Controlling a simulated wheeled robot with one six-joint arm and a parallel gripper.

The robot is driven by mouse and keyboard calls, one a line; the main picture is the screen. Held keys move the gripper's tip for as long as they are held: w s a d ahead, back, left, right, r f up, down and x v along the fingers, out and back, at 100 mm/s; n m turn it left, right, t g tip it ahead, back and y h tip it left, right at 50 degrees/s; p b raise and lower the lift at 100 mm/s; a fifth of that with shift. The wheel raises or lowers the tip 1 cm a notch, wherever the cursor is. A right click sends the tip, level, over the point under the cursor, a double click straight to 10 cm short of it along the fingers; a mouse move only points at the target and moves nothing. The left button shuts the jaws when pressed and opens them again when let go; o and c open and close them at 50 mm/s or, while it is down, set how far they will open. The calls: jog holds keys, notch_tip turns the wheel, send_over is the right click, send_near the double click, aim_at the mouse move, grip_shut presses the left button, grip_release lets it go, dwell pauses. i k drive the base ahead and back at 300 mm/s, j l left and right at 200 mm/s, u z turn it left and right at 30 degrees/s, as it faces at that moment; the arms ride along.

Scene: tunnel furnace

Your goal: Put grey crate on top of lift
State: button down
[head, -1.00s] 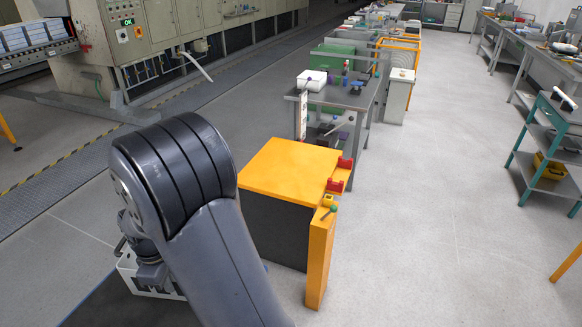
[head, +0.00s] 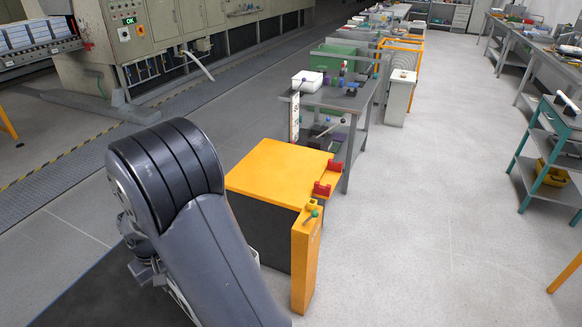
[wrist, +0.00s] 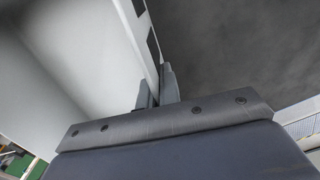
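The lift (head: 278,168) is a low unit with a flat, empty yellow top and a dark body, right of my arm in the head view. The grey crate is mostly hidden behind my arm there; a small pale piece beside the arm (head: 255,257) looks like part of it. In the wrist view the crate's pale wall (wrist: 75,60) fills the left side. My gripper (wrist: 157,88) has its two fingers on either side of the wall's edge and appears shut on it. My gripper is hidden in the head view.
A yellow post (head: 305,262) with a green-and-yellow control stands at the lift's front right corner. Red blocks (head: 328,180) sit on its right edge. A grey workbench (head: 340,102) stands just behind. Open floor (head: 430,220) lies to the right.

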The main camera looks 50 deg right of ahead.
aim_at(290, 170)
jog(key=l, duration=0.45)
jog(key=k+l+u, duration=0.1)
jog(key=l, duration=0.3)
jog(key=k+l, duration=0.15)
jog(key=l, duration=0.3)
jog(key=l+u, duration=0.1)
jog(key=l, duration=0.35)
jog(key=k+l, duration=0.15)
jog(key=l, duration=0.25)
jog(key=i+l+u, duration=0.1)
jog(key=l, duration=0.9)
jog(key=l+u, duration=0.15)
jog(key=l, duration=0.8)
jog(key=i+l, duration=0.3)
jog(key=i+l+u, duration=0.1)
jog(key=i+l, duration=0.25)
jog(key=l, duration=0.15)
jog(key=i+l, duration=0.3)
jog(key=l, duration=0.15)
